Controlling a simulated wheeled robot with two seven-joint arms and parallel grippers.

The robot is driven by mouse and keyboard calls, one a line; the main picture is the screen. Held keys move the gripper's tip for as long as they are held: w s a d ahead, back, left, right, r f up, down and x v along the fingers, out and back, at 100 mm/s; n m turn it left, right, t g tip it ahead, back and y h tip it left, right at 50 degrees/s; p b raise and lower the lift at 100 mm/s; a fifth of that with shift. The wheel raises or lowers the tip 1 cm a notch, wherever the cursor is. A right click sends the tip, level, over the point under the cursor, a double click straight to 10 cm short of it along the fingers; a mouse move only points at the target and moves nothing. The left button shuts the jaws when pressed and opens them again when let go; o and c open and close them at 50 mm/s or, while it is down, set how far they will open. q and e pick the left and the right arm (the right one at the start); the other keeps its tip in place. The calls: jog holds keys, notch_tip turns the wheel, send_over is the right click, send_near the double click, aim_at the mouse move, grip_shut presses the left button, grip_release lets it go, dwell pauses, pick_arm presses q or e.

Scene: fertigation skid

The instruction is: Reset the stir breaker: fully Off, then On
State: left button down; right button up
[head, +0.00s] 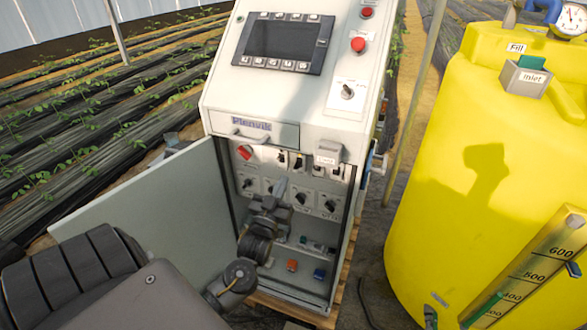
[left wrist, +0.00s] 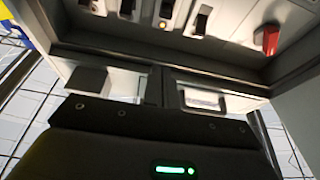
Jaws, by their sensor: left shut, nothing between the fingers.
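The row of breakers (head: 298,163) sits in the upper part of the open grey cabinet, right of a red rotary knob (head: 243,152). Their labels are too small to read, so I cannot tell which is the stir breaker. In the left wrist view, black switch levers (left wrist: 203,19) show at the top edge, with a small amber light beside one and the red knob (left wrist: 270,40) at right. My left gripper (head: 280,186) is shut and empty, in front of the dials just below the breaker row. It appears apart from the levers. My right gripper is not in view.
The cabinet door (head: 150,225) stands open to the left. Selector dials (head: 328,206) line the panel below the breakers. A sloped console with a screen (head: 283,40) juts above. A yellow tank (head: 450,190) stands at right.

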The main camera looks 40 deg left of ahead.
pick_arm(q)
notch_tip(320, 180, up, 4)
jog(key=p, duration=0.3)
send_over(300, 162)
jog(key=s, duration=0.4)
jog(key=shift+s+d+f+p, duration=0.1)
jog(key=shift+d+f+p, duration=0.15)
jog(key=shift+f, duration=1)
jog(key=shift+s+d+f+p, duration=0.1)
jog(key=shift+d+f+p, duration=0.1)
jog(key=shift+f, duration=1)
